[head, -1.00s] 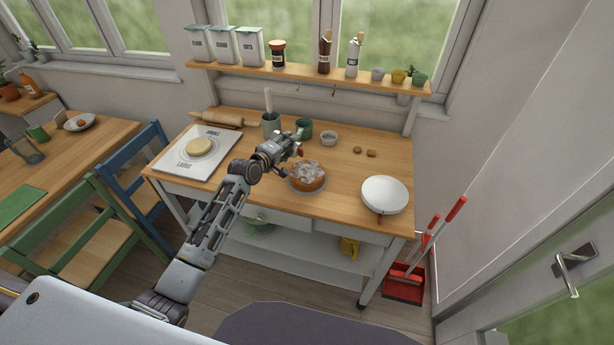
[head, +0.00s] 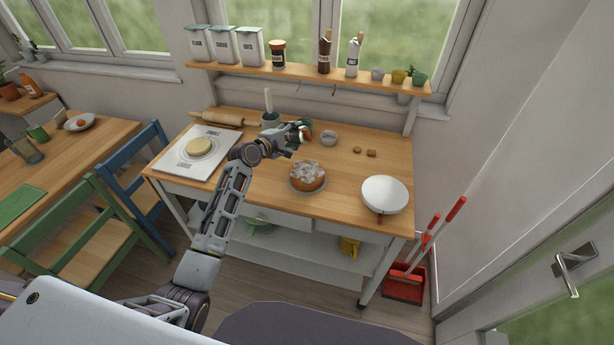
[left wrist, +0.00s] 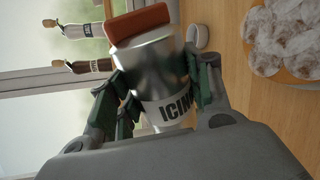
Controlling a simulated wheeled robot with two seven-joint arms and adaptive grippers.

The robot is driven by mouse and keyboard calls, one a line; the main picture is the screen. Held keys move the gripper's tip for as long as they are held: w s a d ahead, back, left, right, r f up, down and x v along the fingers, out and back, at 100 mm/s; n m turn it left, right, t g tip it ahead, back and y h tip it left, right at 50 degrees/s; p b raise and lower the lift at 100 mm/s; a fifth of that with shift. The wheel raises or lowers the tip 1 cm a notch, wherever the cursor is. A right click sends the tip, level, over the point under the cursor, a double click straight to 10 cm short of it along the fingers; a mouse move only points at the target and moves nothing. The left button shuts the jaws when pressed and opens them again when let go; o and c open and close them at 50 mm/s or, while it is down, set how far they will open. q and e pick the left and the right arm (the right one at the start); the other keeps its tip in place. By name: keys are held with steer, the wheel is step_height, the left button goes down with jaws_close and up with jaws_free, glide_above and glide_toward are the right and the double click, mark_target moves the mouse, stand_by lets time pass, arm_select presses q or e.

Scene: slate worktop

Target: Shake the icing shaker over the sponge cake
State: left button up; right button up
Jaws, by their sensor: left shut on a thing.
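The sponge cake (head: 308,180) sits on a plate on the wooden worktop, with patchy white icing on top. Its iced top also fills the upper right corner of the left wrist view (left wrist: 285,40). My left gripper (head: 301,133) is behind the cake in the head view, clear of it. It is shut on the icing shaker, a silver can marked "ICIN..." in the left wrist view (left wrist: 150,75). A red-brown part shows at the shaker's end. In the head view the shaker is small and mostly hidden by the gripper. My right gripper is out of view.
A white bowl (head: 384,194) stands right of the cake. A board with dough (head: 170,163) lies left. A shelf (head: 300,73) with jars hangs above.

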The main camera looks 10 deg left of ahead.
arm_select(q)
steer(key=r+n+h, duration=0.1)
steer(key=n, duration=0.1)
steer(key=shift+r+n, duration=0.15)
steer(key=shift+n, duration=0.15)
steer(key=n, duration=0.1)
steer(key=r+n+h, duration=0.1)
steer(key=n, duration=0.1)
steer(key=shift+r+h, duration=0.25)
steer(key=shift+h, duration=0.05)
step_height(320, 180, up, 2)
steer(key=n, duration=0.3)
steer(key=n+t+h, duration=0.1)
steer(key=n, duration=0.2)
steer(key=shift+r+n+h, duration=0.15)
steer(key=shift+n+h, duration=0.15)
steer(key=shift+n, duration=0.1)
